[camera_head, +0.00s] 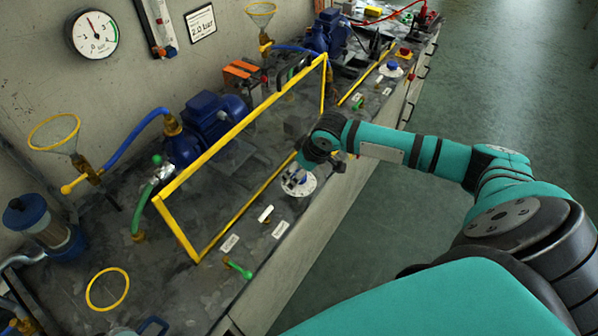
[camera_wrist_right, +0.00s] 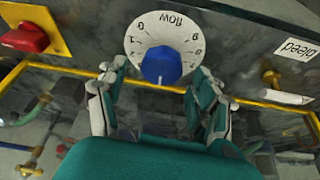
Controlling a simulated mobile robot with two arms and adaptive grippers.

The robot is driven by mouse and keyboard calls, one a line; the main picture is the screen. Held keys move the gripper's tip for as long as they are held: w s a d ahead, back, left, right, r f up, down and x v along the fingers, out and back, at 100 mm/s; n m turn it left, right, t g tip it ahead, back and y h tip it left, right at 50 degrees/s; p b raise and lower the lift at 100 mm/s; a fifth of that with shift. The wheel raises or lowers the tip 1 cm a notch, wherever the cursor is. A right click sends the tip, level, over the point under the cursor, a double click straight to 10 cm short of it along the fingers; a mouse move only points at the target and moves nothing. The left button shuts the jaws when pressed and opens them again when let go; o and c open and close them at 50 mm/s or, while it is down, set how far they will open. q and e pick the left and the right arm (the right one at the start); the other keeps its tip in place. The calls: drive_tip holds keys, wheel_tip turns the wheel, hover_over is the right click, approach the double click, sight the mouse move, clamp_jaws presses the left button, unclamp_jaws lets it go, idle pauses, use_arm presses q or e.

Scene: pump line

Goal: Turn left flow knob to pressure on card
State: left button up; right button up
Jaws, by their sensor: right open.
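The left flow knob (camera_head: 299,179) is blue on a round white dial at the bench's front edge, partly covered by my right gripper (camera_head: 300,168) in the head view. In the right wrist view, the blue knob (camera_wrist_right: 161,65) sits between the fingers of my open right gripper (camera_wrist_right: 156,80), with a gap on each side. Whether the fingers reach down beside it I cannot tell. The dial (camera_wrist_right: 142,36) reads "flow", upside down. The wall card (camera_head: 201,22) reads 2.0 bar. The round pressure gauge (camera_head: 95,33) has its needle pointing up and slightly left. My left gripper is out of view.
A yellow-framed clear guard (camera_head: 235,135) stands behind the knob, before a blue pump (camera_head: 212,118). A red switch (camera_wrist_right: 29,38) on a yellow plate and a "bleed" label (camera_wrist_right: 298,48) flank the dial. A second flow knob (camera_head: 392,66) is farther along. The floor beside the bench is clear.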

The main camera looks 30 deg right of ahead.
drive_tip(key=v, duration=1.1)
drive_tip(key=shift+s, duration=0.15)
drive_tip(key=s+a+f+n, duration=0.1)
drive_tip(key=s+a+f, duration=0.1)
drive_tip(key=a, duration=0.2)
drive_tip(key=s+a+f+y, duration=0.1)
drive_tip(key=s+a+f, duration=0.1)
drive_tip(key=a, duration=0.2)
drive_tip(key=s+a+f+n, duration=0.1)
drive_tip(key=s+a+f, duration=0.1)
drive_tip(key=a+f, duration=0.1)
drive_tip(key=shift+s+a+n+y, duration=0.15)
drive_tip(key=shift+a+n+y, duration=0.15)
drive_tip(key=shift+a, duration=0.35)
drive_tip(key=s+f+m+h, duration=0.1)
drive_tip(key=s+f+m, duration=0.1)
drive_tip(key=s, duration=0.6)
drive_tip(key=s+f+m+h, duration=0.2)
drive_tip(key=s, duration=0.6)
wheel_tip(320, 180, down, 28)
drive_tip(key=s+g, duration=0.2)
drive_tip(key=s+d+f+g, duration=0.1)
drive_tip(key=s+d+f, duration=0.1)
drive_tip(key=s+f, duration=1.1)
drive_tip(key=s, duration=0.2)
drive_tip(key=shift+s+f+n, duration=0.3)
drive_tip(key=shift+n, duration=0.1)
